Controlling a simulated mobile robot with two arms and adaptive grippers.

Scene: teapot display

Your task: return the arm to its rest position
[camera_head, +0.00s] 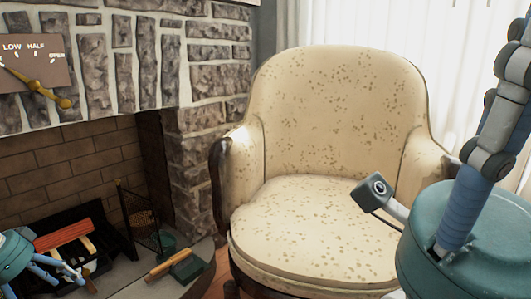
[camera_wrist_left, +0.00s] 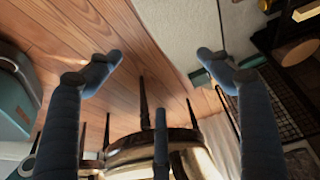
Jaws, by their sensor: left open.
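My left gripper (camera_head: 75,276) is at the lower left edge of the head view, in front of the fireplace hearth. Its palm is teal and its fingers are blue. In the left wrist view the gripper (camera_wrist_left: 160,62) has its fingers spread wide, with nothing between them. My right gripper (camera_head: 475,165) is large and close at the right edge of the head view. Its teal palm and blue-grey finger segments point upward, and part of it is cut off by the frame. I cannot tell whether it is open or shut.
A cream patterned armchair (camera_head: 335,120) stands in the middle. The stone fireplace (camera_head: 105,60) is at left, with a dial plate (camera_head: 35,65), a folding screen (camera_head: 140,215) and a green box (camera_head: 188,264) on the hearth. Wooden floor (camera_wrist_left: 75,30) shows in the left wrist view.

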